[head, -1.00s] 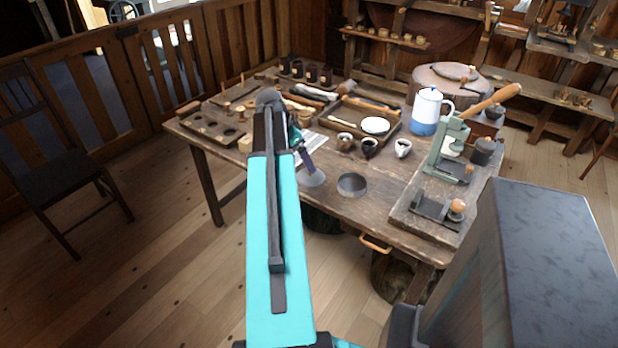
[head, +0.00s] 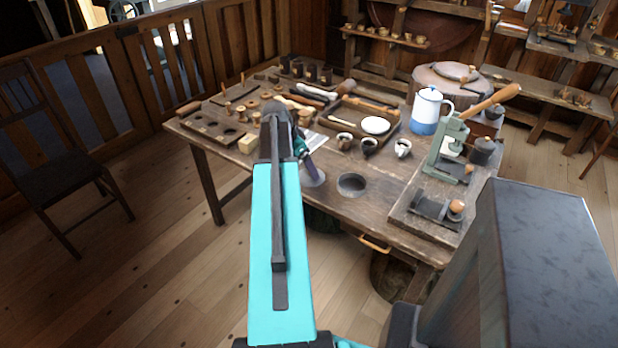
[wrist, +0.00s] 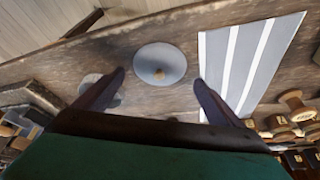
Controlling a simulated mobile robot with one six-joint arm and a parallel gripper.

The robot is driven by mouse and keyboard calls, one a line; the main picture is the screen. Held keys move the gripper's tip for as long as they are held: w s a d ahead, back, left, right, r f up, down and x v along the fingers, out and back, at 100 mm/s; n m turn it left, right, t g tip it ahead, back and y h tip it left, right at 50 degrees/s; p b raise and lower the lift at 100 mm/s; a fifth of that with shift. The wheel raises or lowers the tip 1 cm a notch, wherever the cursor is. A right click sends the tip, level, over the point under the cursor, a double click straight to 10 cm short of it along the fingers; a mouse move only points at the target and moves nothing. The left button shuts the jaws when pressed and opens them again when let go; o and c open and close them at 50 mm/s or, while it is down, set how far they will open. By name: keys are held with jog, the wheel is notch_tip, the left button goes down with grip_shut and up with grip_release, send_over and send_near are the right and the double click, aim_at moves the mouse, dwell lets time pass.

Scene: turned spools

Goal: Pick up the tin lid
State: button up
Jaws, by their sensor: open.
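In the head view the lid (head: 314,179) shows near the table's front edge, partly hidden by my gripper (head: 309,168). I cannot tell the exact height of my fingertips above it.
Small cups (head: 369,146), a blue-white pot (head: 427,110) and a green press (head: 446,150) stand farther right. Wooden spools (wrist: 295,104) lie near the sheet.

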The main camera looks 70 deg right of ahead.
aim_at(307, 176)
jog(key=shift+p+x, duration=0.45)
jog(key=shift+x, duration=1.6)
jog(key=shift+c, duration=0.4)
jog(key=shift+a, duration=0.1)
jog(key=c, duration=1.1)
jog(key=shift+a, duration=0.1)
jog(key=c, duration=0.3)
jog(key=shift+c, duration=0.2)
